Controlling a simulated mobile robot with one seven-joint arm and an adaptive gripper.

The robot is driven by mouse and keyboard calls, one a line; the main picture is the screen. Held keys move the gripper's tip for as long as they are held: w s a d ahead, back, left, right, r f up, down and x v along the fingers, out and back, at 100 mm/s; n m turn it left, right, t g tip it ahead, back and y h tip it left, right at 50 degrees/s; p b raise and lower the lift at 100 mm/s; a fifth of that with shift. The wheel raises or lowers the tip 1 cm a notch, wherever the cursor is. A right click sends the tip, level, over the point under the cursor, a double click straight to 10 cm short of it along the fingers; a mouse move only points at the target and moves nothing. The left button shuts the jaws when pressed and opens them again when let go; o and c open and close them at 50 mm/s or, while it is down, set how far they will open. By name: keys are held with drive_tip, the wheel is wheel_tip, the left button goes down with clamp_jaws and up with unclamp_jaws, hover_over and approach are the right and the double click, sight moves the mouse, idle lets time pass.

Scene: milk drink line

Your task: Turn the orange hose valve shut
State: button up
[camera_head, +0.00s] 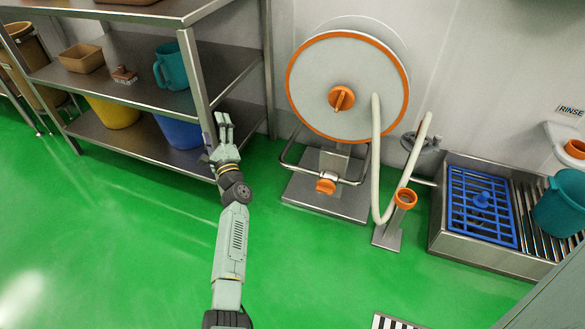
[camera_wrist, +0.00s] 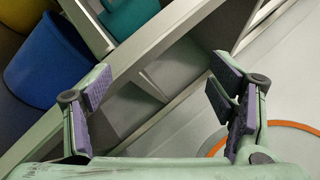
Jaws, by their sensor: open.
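The orange hose valve (camera_head: 326,186) is a small orange knob on a steel pipe, low in front of the hose reel (camera_head: 310,85). The reel is a pale disc with an orange rim and an orange centre handle (camera_head: 341,98). My gripper (camera_head: 223,120) is to the left of the reel, in front of the shelf's right post. It is open and empty, well apart from the valve. In the wrist view, my gripper (camera_wrist: 165,90) shows two spread fingers with purple pads, with the shelf post behind them. Part of the reel's orange rim shows at the lower right there, but the valve does not.
The steel shelf (camera_head: 130,85) stands close at the left, with a teal jug (camera_head: 171,66), a yellow bucket (camera_head: 112,112) and a blue bucket (camera_head: 180,132). A white hose (camera_head: 376,150) loops to an orange-topped stand (camera_head: 404,198). A rinse basin (camera_head: 437,215) is at the right.

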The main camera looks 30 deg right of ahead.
drive_tip(key=s+d+f+m+g+h+b, duration=0.1)
drive_tip(key=s+d+f+m+g+h, duration=0.15)
drive_tip(key=s+d+f+m, duration=0.35)
drive_tip(key=s+d+f+m+g+h, duration=0.1)
drive_tip(key=s+d+f+m+h, duration=0.2)
drive_tip(key=d+f, duration=0.6)
drive_tip(key=m+g+h+b, duration=0.2)
drive_tip(key=m+g+h, duration=0.45)
drive_tip(key=m, duration=0.45)
approach(324, 192)
drive_tip(key=b+x, duration=0.6)
drive_tip(key=x, duration=0.2)
drive_tip(key=shift+w+d, duration=0.1)
drive_tip(key=shift+w, duration=0.1)
drive_tip(key=shift+w+d+r, duration=0.15)
drive_tip(key=shift+w+d, duration=0.2)
drive_tip(key=shift+d, duration=0.05)
drive_tip(key=shift+c, duration=0.4)
drive_tip(key=c, duration=1.1)
